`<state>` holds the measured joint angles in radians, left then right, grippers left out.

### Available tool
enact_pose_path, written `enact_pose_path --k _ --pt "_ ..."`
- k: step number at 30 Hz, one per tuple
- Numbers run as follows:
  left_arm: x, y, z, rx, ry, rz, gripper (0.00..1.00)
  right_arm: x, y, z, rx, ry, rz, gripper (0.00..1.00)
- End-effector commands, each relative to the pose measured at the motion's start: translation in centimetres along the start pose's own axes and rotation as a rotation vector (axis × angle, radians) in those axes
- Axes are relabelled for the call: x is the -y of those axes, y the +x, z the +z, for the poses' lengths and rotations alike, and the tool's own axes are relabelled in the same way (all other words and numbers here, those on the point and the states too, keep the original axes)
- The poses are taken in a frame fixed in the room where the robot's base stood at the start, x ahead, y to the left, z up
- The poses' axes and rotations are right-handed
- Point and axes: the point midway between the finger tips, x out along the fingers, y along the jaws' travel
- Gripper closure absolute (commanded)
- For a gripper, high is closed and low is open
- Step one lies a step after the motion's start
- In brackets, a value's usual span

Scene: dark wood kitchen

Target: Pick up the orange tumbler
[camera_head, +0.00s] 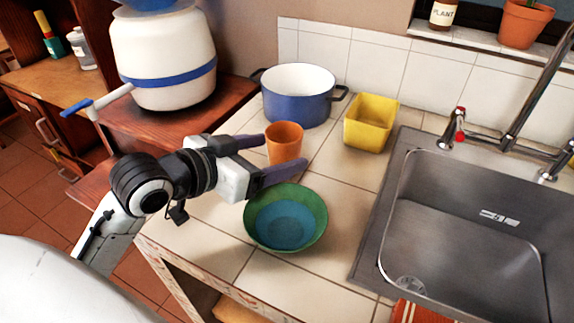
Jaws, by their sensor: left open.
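The orange tumbler (284,141) stands upright on the white tiled counter. My left gripper (281,155) reaches in from the left with its fingers open. One finger lies to the left of the tumbler and the other passes in front of its lower part. The tumbler appears between or just beyond the fingertips; I cannot tell whether they touch it. My right gripper does not show.
A green and blue bowl (286,217) sits just in front of the gripper. A blue pot (299,95) stands behind the tumbler, with a yellow square container (371,122) to its right. A metal sink (463,228) fills the right side. A white drum (163,58) stands at left.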

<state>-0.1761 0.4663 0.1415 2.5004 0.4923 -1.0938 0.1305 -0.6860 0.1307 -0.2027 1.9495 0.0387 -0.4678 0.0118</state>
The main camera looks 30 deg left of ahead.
Motion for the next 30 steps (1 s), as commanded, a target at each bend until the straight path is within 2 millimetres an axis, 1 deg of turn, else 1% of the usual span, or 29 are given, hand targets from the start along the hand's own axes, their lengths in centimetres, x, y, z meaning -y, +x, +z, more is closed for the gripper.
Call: enact_pose_path --k 1,2,3,6,11,18,21,24,29,30 --pt "0.0 0.6 0.5 -0.006 0.004 0.000 0.28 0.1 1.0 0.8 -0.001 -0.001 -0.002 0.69" --pt "0.0 0.8 0.4 -0.005 0.004 -0.001 0.28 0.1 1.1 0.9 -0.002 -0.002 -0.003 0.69" --pt "0.1 1.3 0.0 -0.001 -0.001 0.000 0.28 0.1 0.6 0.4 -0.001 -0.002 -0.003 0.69" --pt "0.1 2.4 -0.1 -0.002 0.000 -0.001 0.28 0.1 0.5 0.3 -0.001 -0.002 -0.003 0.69" --pt "0.1 3.4 -0.1 0.000 0.002 0.000 0.28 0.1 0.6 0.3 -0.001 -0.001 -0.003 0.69" --pt "0.8 6.8 0.0 -0.001 0.000 -0.001 0.28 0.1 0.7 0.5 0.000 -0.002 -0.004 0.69" --pt "0.8 7.8 -0.1 -0.001 0.002 0.000 0.28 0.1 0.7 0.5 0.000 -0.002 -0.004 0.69" --pt "0.8 8.2 0.0 0.000 0.003 0.000 0.28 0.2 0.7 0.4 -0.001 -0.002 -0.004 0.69" --pt "0.8 8.2 0.0 0.000 0.003 -0.001 0.28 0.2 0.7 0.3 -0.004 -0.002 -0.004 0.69" --pt "0.8 8.2 0.0 0.000 0.003 -0.001 0.31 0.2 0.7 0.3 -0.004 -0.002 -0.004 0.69"
